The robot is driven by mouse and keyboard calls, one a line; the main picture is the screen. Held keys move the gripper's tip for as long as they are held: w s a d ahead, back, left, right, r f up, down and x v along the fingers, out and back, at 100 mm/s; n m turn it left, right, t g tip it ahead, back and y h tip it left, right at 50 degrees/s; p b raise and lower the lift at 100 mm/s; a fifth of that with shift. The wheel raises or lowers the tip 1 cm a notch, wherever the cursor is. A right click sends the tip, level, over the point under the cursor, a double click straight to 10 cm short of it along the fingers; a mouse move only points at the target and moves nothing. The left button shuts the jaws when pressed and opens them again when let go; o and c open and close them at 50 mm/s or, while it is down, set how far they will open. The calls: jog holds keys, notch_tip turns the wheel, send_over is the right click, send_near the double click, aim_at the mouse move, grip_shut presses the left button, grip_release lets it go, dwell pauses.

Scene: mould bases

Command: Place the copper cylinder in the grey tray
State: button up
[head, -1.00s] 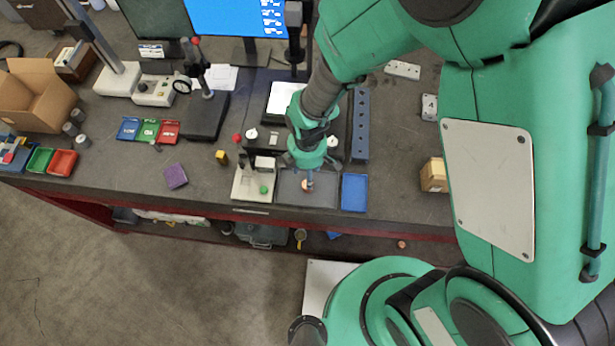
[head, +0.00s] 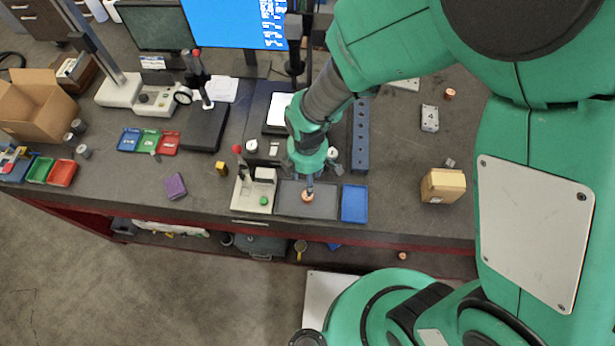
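The copper cylinder (head: 307,197) shows as a small orange-copper round piece within the outline of the grey tray (head: 288,209), near its middle. The tray is dark grey and shallow, near the front edge of the bench. My gripper (head: 309,189) points down over the tray with its fingertips right at the cylinder. The fingers are too small to tell whether they grip it or stand just above it. Whether the cylinder touches the tray floor is also unclear. Two similar copper pieces show, one at the back right of the bench (head: 450,94) and one low beneath the bench front (head: 402,256).
A blue tray (head: 355,204) stands right of the grey tray, and a pale fixture (head: 253,192) with a green button stands left of it. A blue-grey block with holes (head: 361,133) lies behind. A cardboard box (head: 443,186) stands at the right, with bare bench between.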

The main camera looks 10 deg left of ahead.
dwell(0.3)
jog(key=w+d+r+m+t, duration=0.1)
jog(key=d+r+m, duration=0.45)
jog(key=r, duration=0.55)
jog(key=w+d+r+m+t, duration=0.2)
jog(key=d+r+m, duration=0.2)
jog(key=d+r, duration=0.45)
jog(key=s+d+r+m+t, duration=0.1)
jog(key=s+d+r+m, duration=0.4)
jog(key=r, duration=0.3)
jog(key=s+d+r+m+t, duration=0.1)
jog(key=s+d+r+m, duration=0.5)
jog(key=r, duration=0.3)
jog(key=shift+d+t, duration=0.3)
jog(key=shift+d, duration=0.1)
notch_tip(320, 180, down, 17)
jog(key=b, duration=1.7)
